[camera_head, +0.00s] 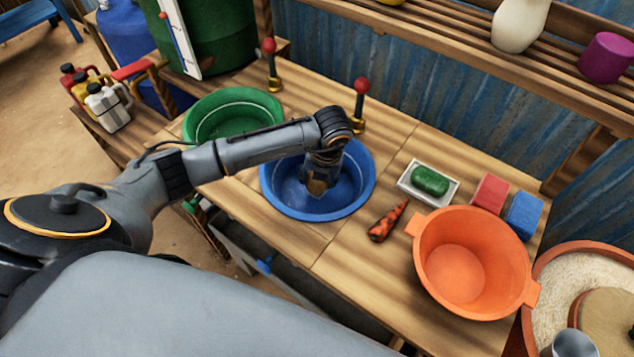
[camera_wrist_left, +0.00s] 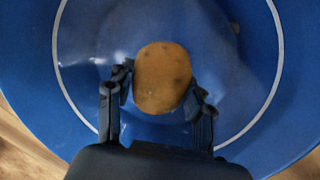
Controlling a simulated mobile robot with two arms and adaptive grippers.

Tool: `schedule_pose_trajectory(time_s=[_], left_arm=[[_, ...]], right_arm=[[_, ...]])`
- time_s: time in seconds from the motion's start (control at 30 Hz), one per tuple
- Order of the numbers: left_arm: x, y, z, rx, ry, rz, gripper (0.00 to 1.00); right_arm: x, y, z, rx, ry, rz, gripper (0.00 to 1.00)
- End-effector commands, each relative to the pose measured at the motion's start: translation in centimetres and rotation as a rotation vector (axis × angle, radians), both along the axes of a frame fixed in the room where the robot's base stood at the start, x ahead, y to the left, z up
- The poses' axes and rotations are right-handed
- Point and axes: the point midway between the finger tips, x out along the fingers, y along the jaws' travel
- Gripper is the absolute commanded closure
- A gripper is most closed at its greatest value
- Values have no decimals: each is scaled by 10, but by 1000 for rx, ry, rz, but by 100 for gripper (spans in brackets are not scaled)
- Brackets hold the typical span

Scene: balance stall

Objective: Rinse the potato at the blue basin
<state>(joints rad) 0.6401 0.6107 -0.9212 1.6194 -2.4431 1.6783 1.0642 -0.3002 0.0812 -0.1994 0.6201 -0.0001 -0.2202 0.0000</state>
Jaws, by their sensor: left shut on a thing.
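The blue basin (camera_head: 359,186) is sunk in the wooden counter, left of the picture's middle. My left gripper (camera_head: 318,184) reaches down into it and is shut on the potato (camera_head: 316,187). In the left wrist view the potato (camera_wrist_left: 162,78) is a brownish-yellow lump with dark specks, held between the two fingers of the gripper (camera_wrist_left: 158,92). The blue basin (camera_wrist_left: 255,140) with its white ring fills the view behind it. I cannot tell how deep the potato is or whether it touches the bottom. My right gripper is not in view.
A green basin (camera_head: 196,117) lies left of the blue one. Red-knobbed taps (camera_head: 360,100) stand behind. To the right are a dirt-marked carrot (camera_head: 388,221), a green soap bar (camera_head: 430,181) on a white dish, red (camera_head: 490,193) and blue (camera_head: 524,215) blocks, and an orange tub (camera_head: 440,235).

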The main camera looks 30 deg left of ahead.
Motion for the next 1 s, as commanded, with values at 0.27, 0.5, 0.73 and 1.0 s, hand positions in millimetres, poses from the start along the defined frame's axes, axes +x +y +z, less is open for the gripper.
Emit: schedule_pose_trajectory(time_s=[0.27, 0.5, 0.73, 1.0], left_arm=[[0, 0, 26, 0, 0, 0, 82], [0, 0, 46, 0, -1, 1, 83], [0, 1, 64, 1, -1, 0, 83], [0, 0, 86, 0, 0, 0, 83]], right_arm=[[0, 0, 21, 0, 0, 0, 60], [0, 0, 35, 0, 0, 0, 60], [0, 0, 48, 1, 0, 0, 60], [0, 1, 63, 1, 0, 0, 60]])
